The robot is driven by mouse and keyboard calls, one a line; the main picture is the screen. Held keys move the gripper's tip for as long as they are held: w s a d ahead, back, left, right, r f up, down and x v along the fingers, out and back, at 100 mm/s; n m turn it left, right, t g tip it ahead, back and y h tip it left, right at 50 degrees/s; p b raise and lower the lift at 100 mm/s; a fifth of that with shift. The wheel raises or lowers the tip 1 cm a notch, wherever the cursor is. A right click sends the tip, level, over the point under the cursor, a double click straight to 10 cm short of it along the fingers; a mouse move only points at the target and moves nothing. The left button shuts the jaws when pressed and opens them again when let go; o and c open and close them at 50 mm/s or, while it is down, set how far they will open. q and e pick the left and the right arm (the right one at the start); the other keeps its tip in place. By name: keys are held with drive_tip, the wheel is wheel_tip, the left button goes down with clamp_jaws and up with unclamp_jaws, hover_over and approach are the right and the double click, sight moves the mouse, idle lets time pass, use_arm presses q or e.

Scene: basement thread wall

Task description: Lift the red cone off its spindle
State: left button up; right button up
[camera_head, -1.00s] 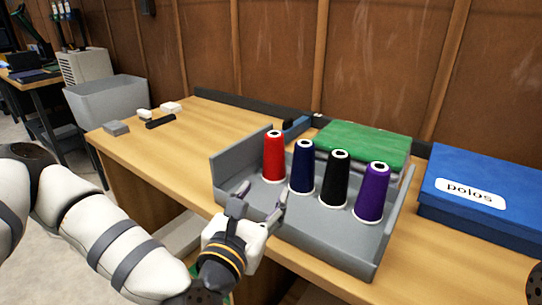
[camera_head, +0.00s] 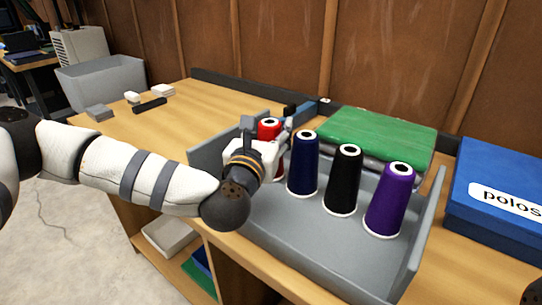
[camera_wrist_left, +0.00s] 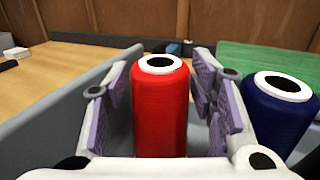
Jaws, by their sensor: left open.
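The red cone (camera_head: 269,127) stands upright in the grey rack (camera_head: 300,228), at the left end of a row of cones. In the head view my left gripper hides most of it, and its spindle is hidden. In the left wrist view the red cone (camera_wrist_left: 160,108) stands between the two purple-padded fingers of my left gripper (camera_wrist_left: 165,105). The fingers are open, one on each side, with a narrow gap showing at the left and at the right.
The navy cone (camera_head: 303,165) is close to the right finger. Beyond it stand a black cone (camera_head: 343,182) and a purple cone (camera_head: 390,200). Green folded cloth (camera_head: 375,135) lies behind the rack, and a blue box (camera_head: 500,195) is at the right.

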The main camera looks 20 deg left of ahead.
use_arm(q)
drive_tip(key=shift+w+r, duration=0.15)
drive_tip(key=shift+w, duration=0.05)
clamp_jaws()
wheel_tip(320, 180, up, 18)
drive_tip(key=p, duration=0.2)
use_arm(e)
drive_tip(key=shift+w+r+t, duration=0.4)
drive_tip(key=shift+w+r, duration=0.6)
drive_tip(key=shift+r, duration=0.15)
